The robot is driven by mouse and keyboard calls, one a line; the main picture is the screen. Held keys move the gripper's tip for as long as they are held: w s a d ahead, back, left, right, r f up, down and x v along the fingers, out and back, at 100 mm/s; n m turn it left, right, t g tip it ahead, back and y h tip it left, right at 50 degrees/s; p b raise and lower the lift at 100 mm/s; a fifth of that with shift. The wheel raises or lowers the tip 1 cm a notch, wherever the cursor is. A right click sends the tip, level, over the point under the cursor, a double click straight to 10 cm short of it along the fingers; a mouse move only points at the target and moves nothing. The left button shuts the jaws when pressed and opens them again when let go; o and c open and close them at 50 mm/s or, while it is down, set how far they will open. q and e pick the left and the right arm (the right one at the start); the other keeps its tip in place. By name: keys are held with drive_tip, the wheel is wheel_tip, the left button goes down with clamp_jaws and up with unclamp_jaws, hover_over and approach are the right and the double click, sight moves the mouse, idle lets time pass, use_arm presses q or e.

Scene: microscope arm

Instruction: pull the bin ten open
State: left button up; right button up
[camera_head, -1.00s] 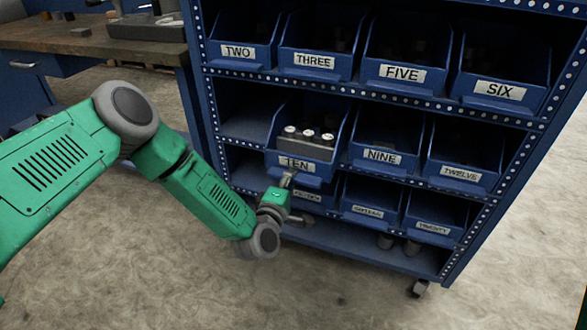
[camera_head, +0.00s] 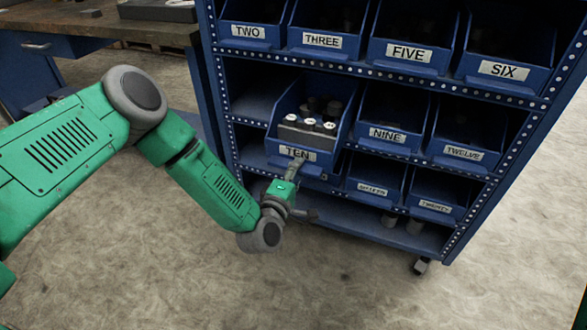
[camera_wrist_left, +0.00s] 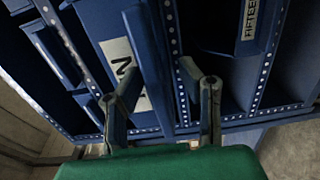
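Bin ten (camera_head: 343,130) is a blue bin in the middle row of the rack, at its left. It stands out farther than its neighbours, and its label (camera_head: 297,153) reads TEN. My left gripper (camera_head: 291,172) is at its front, just below and over the label. In the left wrist view my left gripper (camera_wrist_left: 157,74) has its fingers spread apart, one over the label and one beyond the bin's lower lip (camera_wrist_left: 146,50). Contact is hard to tell. My right gripper is not in view.
The blue rack (camera_head: 452,83) holds other labelled bins, including bin nine (camera_head: 384,148) right of bin ten. Lower bins sit beneath. A grey holder with white-topped pieces (camera_head: 308,134) is in bin ten. A workbench (camera_head: 150,32) stands at upper left. The floor in front is clear.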

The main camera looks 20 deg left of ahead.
use_arm(q)
drive_tip(key=shift+r, duration=0.15)
drive_tip(key=s, duration=1.2)
drive_tip(key=shift+a, duration=0.25)
